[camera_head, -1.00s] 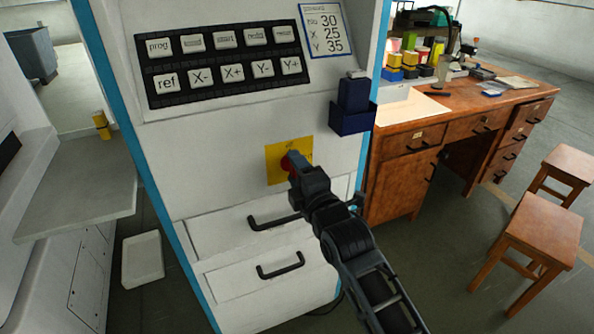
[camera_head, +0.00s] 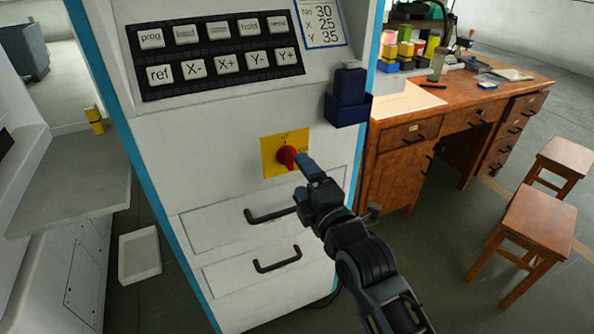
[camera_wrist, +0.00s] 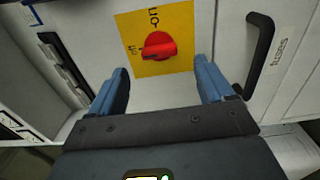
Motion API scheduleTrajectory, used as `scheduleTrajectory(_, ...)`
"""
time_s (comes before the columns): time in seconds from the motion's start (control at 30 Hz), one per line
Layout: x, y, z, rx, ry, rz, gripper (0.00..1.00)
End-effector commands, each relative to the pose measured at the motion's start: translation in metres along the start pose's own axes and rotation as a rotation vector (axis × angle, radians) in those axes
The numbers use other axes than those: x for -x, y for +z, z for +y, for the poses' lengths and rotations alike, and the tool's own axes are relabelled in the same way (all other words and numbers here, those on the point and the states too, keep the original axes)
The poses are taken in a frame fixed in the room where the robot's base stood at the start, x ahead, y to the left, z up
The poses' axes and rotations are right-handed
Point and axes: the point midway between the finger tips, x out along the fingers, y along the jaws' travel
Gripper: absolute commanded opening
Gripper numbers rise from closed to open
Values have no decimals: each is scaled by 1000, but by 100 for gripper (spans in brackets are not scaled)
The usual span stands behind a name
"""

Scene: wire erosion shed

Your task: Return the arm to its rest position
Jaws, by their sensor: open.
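My gripper (camera_wrist: 168,88) is open and empty in the wrist view, with its two blue fingers apart. In the head view my gripper (camera_head: 307,166) is just right of the red rotary switch (camera_head: 287,156) on its yellow plate (camera_head: 271,163). The red switch (camera_wrist: 159,46) shows whole beyond the fingertips in the wrist view, with a gap between them and it. My arm reaches up from the lower right in front of the white machine cabinet (camera_head: 215,170).
Two drawers with black handles (camera_head: 277,259) are below the switch. A blue box (camera_head: 348,110) is fixed at the cabinet's right edge. A wooden desk (camera_head: 400,165) and stools (camera_head: 530,230) stand at the right. A grey worktop (camera_head: 75,185) is at the left.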

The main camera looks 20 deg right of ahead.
Motion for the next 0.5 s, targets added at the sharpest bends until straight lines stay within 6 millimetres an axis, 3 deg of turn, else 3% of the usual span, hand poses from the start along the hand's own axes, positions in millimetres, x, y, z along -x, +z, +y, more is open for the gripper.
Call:
scheduleTrajectory(0.2, 17, 0, 0, 0, 1, 1, 81)
scheduleTrajectory(0.5, 18, 0, 0, 0, 0, 1, 81)
